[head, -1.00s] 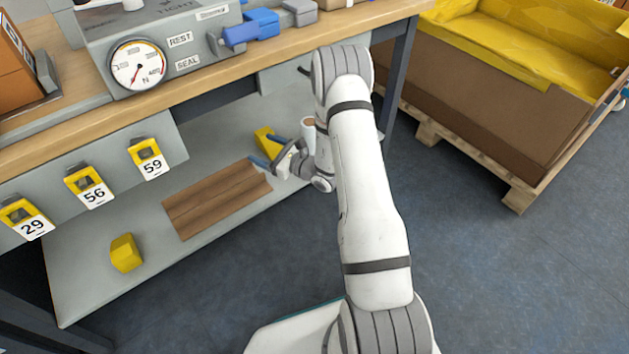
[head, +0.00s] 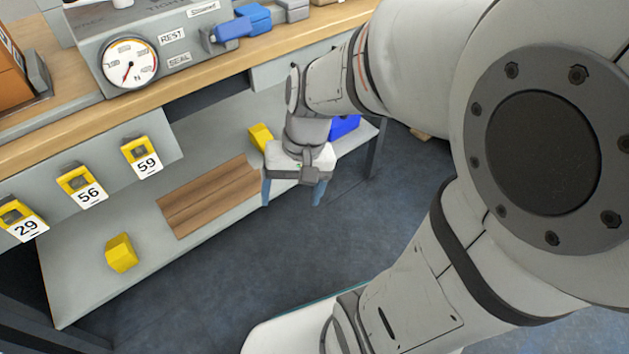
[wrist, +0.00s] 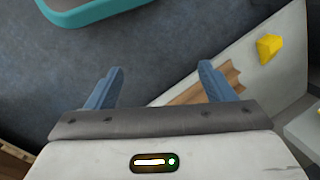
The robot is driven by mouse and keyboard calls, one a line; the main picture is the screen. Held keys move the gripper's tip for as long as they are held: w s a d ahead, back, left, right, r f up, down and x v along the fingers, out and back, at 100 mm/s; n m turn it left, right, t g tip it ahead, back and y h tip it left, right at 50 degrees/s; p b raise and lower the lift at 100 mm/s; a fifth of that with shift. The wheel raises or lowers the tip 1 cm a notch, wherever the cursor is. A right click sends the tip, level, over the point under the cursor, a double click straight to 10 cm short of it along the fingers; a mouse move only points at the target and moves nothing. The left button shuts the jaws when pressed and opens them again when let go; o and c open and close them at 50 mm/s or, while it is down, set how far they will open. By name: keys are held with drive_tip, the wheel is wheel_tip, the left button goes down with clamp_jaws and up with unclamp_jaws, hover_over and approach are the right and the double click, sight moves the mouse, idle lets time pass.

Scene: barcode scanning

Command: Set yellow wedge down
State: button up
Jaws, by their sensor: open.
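Two yellow blocks rest on the grey lower shelf (head: 85,290) in the head view. One yellow wedge (head: 260,137) is at the far right end of the wooden board, just behind my gripper and partly hidden by it. The other yellow block (head: 121,253) is left of the board. My gripper (head: 292,192) points down in front of the shelf edge, over the floor, with its blue fingers apart and nothing between them. In the wrist view my gripper (wrist: 160,68) is also empty, and a yellow block (wrist: 268,48) lies on the shelf beyond the board.
A brown wooden board (head: 208,197) lies on the shelf. A blue bin (head: 345,125) stands right of my gripper. The workbench edge (head: 190,92) overhangs the shelf, with yellow tags numbered 29, 56 and 59 (head: 143,157) hanging at left.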

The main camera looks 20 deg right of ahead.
drive_tip(key=d+h, duration=0.1)
drive_tip(key=s+d+r+n+t+h, duration=0.1)
drive_tip(key=d+n, duration=0.1)
drive_tip(key=d, duration=0.1)
drive_tip(key=shift+s+r+t+h, duration=0.3)
drive_tip(key=shift+r+t+h, duration=0.1)
